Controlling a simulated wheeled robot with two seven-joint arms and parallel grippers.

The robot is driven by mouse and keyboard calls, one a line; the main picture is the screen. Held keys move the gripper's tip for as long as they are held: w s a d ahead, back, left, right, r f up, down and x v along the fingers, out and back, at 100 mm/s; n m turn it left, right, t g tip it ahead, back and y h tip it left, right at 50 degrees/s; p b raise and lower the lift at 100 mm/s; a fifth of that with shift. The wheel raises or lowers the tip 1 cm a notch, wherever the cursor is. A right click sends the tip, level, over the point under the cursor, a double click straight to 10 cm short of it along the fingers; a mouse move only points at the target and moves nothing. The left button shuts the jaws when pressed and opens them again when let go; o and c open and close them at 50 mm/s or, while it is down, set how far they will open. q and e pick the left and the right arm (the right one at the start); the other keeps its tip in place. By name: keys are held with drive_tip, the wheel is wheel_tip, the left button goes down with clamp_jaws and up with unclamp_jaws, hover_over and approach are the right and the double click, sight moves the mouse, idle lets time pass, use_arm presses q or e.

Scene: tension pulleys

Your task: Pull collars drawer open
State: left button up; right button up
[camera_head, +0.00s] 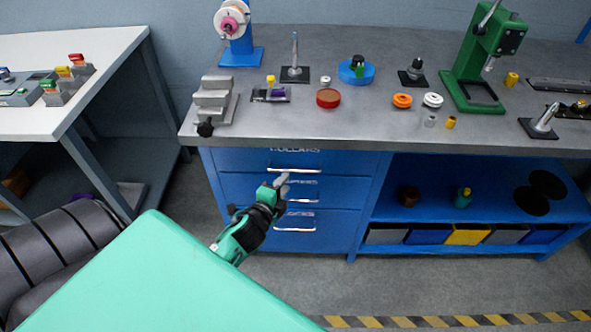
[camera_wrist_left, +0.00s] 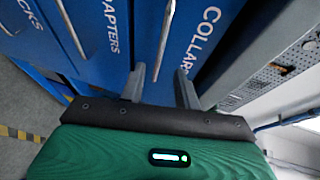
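The collars drawer (camera_head: 253,160) is the top one in the blue cabinet under the bench and looks closed. My left gripper (camera_head: 283,181) is just in front of and below this handle. In the left wrist view its two fingers (camera_wrist_left: 160,85) are apart, one on each side of the handle line; contact is not clear. My right gripper is in neither view.
Two more blue drawers with bar handles lie below, the middle one marked ADAPTERS (camera_wrist_left: 117,35). The grey bench top (camera_head: 370,125) overhangs them and carries several parts and a green press (camera_head: 480,60). A white table (camera_head: 60,110) stands left. Floor before the drawers is clear.

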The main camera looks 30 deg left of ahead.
sight(295, 171)
use_arm(q)
drive_tip(key=x, duration=0.8)
drive_tip(key=shift+w, duration=0.1)
clamp_jaws()
